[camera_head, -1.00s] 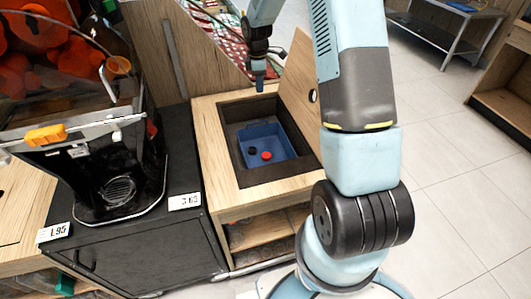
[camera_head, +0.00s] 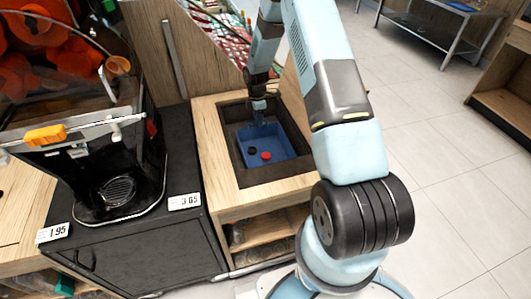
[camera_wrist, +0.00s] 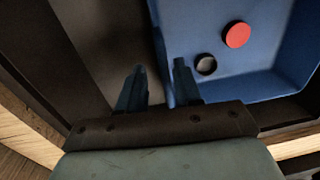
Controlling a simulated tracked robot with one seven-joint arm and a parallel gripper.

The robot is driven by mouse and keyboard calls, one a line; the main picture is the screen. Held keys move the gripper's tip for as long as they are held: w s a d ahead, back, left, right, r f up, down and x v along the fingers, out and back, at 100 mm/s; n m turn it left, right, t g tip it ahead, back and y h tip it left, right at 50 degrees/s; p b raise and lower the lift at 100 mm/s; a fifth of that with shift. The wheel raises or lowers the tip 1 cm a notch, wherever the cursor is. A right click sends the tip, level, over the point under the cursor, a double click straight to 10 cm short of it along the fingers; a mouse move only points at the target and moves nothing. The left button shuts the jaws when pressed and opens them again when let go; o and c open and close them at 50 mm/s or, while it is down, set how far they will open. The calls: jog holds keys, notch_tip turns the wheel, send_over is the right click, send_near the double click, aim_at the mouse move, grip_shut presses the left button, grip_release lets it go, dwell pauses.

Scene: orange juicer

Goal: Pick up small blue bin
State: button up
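The small blue bin (camera_head: 272,136) sits in the dark recess of the wooden counter, with a red round cap (camera_head: 266,156) and a black round cap (camera_head: 252,150) inside. My gripper (camera_head: 260,118) points down at the bin's far left rim. In the wrist view the bin (camera_wrist: 262,83) fills the upper right, and my gripper (camera_wrist: 159,68) has its two fingers apart. The bin's left wall runs between them, with one finger outside and one on the inner side. I cannot tell whether either finger touches the wall.
The recess is edged by a wooden frame (camera_head: 213,150). An orange juicer (camera_head: 115,150) stands on the black cabinet (camera_head: 140,250) to the left, with price tags at its front. The tiled floor (camera_head: 440,160) at the right is clear.

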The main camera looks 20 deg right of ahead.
aim_at(258, 133)
jog(key=shift+s+a+f, duration=0.1)
jog(key=shift+s+f, duration=0.05)
jog(key=shift+f, duration=1.45)
jog(key=shift+s+f, duration=0.15)
jog(key=shift+f, duration=1.45)
grip_shut()
